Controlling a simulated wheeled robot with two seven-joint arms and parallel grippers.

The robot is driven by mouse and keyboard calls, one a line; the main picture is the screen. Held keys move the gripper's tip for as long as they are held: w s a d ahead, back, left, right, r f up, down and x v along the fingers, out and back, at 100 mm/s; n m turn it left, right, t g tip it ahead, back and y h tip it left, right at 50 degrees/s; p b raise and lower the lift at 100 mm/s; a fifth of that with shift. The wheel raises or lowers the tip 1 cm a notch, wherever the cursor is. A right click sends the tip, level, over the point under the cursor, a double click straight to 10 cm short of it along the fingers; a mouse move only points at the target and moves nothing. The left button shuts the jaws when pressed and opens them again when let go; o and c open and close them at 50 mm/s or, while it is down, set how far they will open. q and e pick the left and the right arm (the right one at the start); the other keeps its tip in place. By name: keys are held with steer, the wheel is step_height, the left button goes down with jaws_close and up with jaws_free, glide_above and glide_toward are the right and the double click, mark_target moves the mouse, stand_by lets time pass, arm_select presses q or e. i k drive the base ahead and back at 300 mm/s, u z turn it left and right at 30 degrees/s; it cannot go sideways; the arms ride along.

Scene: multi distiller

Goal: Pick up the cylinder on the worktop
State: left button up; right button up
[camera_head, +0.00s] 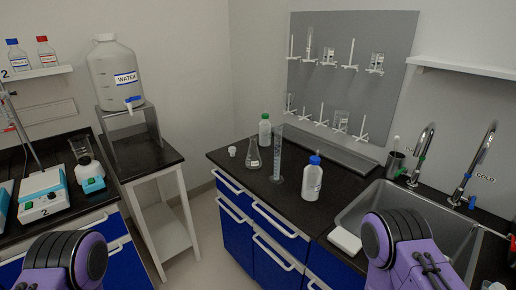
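A tall clear graduated cylinder (278,155) stands upright on the black worktop (235,182) in the middle of the head view. A conical flask (253,154) stands just left of it, and a white bottle with a blue cap (312,178) stands to its right and nearer to me. A bottle with a green cap (265,130) stands behind. Purple links of my arms show at the bottom left and bottom right, well apart from the cylinder. Neither gripper is in view.
A sink (375,215) with two taps fills the right of the worktop, with a white block (345,241) at its edge. A drying rack (350,80) hangs behind. A water carboy (116,72) stands on the left stand. A small white cup (232,151) is left of the flask.

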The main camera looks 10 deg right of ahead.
mark_target(276, 179)
steer(key=u, duration=0.95)
steer(key=i, duration=0.8)
steer(key=z, duration=0.55)
